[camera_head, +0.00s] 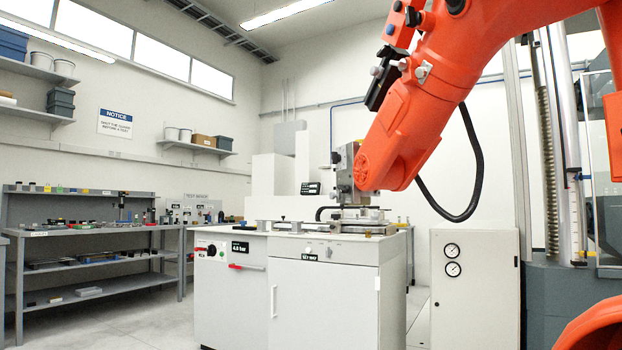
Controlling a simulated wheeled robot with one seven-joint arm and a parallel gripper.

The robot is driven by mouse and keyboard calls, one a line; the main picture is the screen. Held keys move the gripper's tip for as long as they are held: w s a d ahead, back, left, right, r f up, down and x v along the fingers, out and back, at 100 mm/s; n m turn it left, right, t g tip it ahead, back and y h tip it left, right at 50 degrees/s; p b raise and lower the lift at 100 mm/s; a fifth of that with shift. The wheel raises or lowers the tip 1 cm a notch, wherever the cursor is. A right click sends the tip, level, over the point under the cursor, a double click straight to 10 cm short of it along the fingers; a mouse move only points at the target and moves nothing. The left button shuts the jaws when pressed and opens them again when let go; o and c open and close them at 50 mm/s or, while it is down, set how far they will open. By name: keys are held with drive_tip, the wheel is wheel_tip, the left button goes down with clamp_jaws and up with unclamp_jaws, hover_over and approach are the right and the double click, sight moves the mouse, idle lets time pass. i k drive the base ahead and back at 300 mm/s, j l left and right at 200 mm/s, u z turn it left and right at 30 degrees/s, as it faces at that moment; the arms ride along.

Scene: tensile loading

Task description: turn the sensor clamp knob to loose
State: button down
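My orange arm reaches down from the upper right to the bench top of a white cabinet (325,300). The grey end of the arm with my gripper (347,198) is low over the fixture (360,216) on that top. The fingers are too small and partly hidden, so I cannot tell whether they are open or shut, or touching anything. I cannot make out the sensor clamp knob for certain; it may be among the small parts on the fixture or behind my arm. A dark rotary knob (212,250) is on the cabinet's left face.
The cabinet's left face also has a pressure display (240,247) and a red handle (247,267). A white box with two gauges (470,290) stands to the right. A grey workbench (90,231) with small parts is at the left. Floor between bench and cabinet is clear.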

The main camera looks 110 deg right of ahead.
sight(345, 189)
drive_tip(key=z, duration=3.9)
drive_tip(key=i+j, duration=0.2)
drive_tip(key=i, duration=0.25)
drive_tip(key=i+j, duration=0.2)
drive_tip(key=i, duration=0.25)
drive_tip(key=i+j, duration=0.2)
drive_tip(key=i, duration=0.25)
drive_tip(key=l+z, duration=0.05)
